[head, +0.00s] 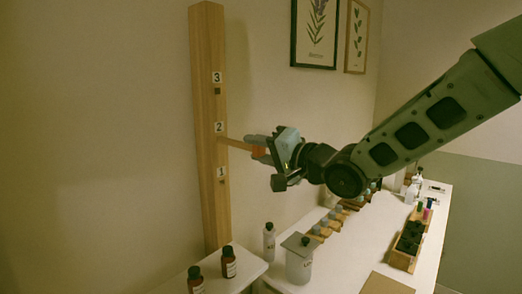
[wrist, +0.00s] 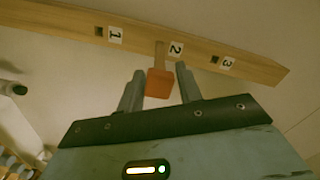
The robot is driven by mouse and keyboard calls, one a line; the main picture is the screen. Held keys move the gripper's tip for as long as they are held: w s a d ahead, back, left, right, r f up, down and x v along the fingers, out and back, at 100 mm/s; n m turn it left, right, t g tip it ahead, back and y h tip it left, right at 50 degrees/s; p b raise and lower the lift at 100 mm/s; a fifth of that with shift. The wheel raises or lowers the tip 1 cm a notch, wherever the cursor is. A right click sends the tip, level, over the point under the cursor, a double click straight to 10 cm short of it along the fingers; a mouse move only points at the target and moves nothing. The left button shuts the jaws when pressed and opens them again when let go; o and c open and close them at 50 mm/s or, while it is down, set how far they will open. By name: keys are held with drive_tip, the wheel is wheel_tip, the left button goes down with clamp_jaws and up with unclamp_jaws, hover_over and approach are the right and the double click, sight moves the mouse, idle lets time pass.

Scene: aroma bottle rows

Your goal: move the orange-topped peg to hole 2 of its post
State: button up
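The wooden post (head: 209,180) stands upright against the wall, with labels 1, 2 and 3 from bottom to top. The peg has a pale wooden stem (wrist: 160,55) and an orange top (wrist: 159,83). Its stem meets the post at the hole by label 2 (wrist: 176,48), sticking out toward my gripper. How deep it sits is hidden. My gripper (wrist: 161,68) has its fingers on either side of the orange top, with narrow gaps showing. In the head view the orange top (head: 258,151) is partly behind my gripper (head: 262,147).
Hole 1 (wrist: 99,31) and hole 3 (wrist: 215,59) are empty. The wall lies behind the post.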

drive_tip(key=o, duration=0.4)
drive_tip(key=b+v, duration=0.4)
drive_tip(key=v, duration=1.3)
drive_tip(key=shift+s+d+r, duration=0.1)
drive_tip(key=shift+s+d, duration=0.05)
